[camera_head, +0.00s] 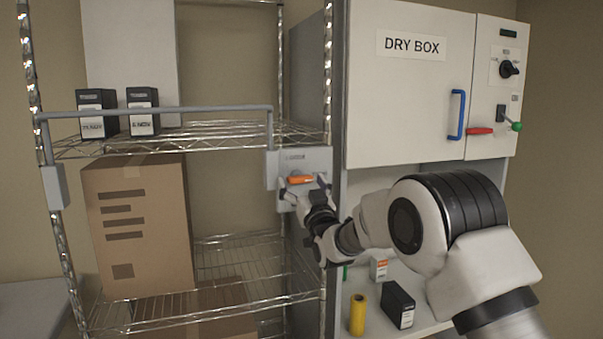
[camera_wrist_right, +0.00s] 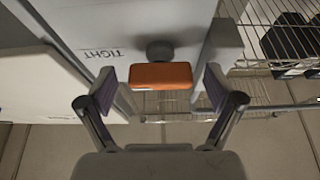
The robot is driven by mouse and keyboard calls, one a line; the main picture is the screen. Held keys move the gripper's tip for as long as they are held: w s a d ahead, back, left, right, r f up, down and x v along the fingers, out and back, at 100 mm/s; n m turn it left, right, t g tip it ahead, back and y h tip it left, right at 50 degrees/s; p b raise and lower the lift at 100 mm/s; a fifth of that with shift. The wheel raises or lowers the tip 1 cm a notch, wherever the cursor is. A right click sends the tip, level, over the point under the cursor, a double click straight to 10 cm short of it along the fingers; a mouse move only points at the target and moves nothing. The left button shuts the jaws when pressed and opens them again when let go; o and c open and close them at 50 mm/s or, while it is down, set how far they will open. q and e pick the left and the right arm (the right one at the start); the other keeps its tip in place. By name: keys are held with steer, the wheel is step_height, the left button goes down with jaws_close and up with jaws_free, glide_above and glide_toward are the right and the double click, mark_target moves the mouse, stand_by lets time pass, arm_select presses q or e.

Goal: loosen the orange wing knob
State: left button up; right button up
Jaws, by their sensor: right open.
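The orange wing knob (camera_head: 300,180) sits on a grey plate (camera_head: 306,160) fixed at the right post of the wire shelf. In the right wrist view the knob (camera_wrist_right: 160,76) lies level between my fingertips, with a grey round hub behind it and the word "TIGHT" on the plate to its left. My right gripper (camera_head: 305,187) is open around the knob, one finger on each side. In the right wrist view a gap shows between the knob and each finger of the gripper (camera_wrist_right: 157,88). My left gripper is not in view.
A grey bar (camera_head: 160,109) runs across the wire shelf front, before two black boxes (camera_head: 118,112). A cardboard box (camera_head: 137,225) stands below. The dry box (camera_head: 408,85) is at right. A yellow cylinder (camera_head: 358,315) and a black box (camera_head: 398,305) stand under it.

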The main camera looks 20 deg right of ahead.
steer(key=shift+s+r, duration=0.2)
steer(key=shift+s, duration=0.15)
steer(key=shift+w+f, duration=0.15)
steer(key=shift+w, duration=0.1)
steer(key=c, duration=1.1)
steer(key=shift+c, duration=0.2)
